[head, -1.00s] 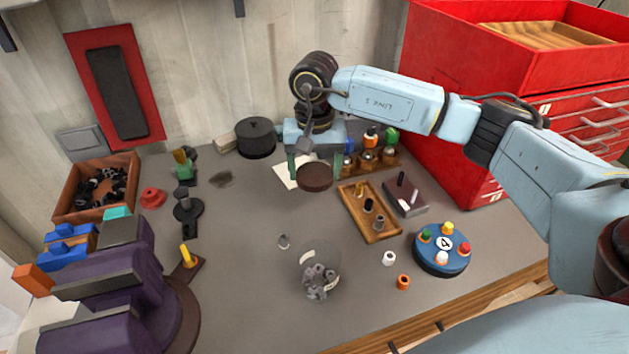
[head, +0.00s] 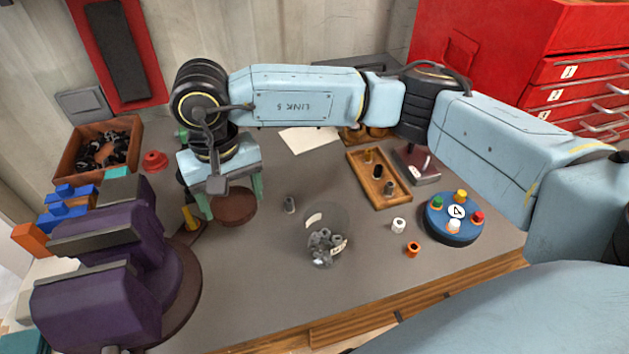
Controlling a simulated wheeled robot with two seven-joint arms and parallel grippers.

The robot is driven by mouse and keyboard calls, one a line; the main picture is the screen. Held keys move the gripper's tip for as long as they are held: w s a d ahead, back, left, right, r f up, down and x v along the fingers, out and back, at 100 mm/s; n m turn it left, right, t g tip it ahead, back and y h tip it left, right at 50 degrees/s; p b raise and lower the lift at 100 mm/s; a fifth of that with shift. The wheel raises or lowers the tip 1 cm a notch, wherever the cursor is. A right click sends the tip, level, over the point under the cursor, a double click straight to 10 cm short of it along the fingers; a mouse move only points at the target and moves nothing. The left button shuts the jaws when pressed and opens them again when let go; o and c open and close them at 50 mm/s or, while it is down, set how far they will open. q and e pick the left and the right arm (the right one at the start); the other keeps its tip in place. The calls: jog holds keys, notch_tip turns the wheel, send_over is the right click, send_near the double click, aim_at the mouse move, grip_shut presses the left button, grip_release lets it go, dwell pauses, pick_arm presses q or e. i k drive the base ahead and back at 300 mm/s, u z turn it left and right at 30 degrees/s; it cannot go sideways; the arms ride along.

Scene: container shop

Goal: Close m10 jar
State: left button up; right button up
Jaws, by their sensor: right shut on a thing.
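The m10 jar (head: 326,236) is a clear glass jar with grey nuts in it, standing open on the grey bench in the middle of the head view. Its label is too small to read surely. My right gripper (head: 233,200) is shut on a round brown lid (head: 234,208). It holds the lid left of the jar and apart from it. My left gripper is not in view.
A white nut (head: 398,225) and an orange one (head: 413,249) lie right of the jar. A blue round holder (head: 453,224), a wooden tray (head: 393,202) and a purple vise (head: 110,250) stand nearby. The bench front is clear.

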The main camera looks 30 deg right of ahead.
aim_at(326, 223)
jog(key=u, duration=0.1)
jog(key=k, duration=1.5)
jog(key=z, duration=0.5)
jog(key=i, duration=0.5)
jog(key=z, duration=0.05)
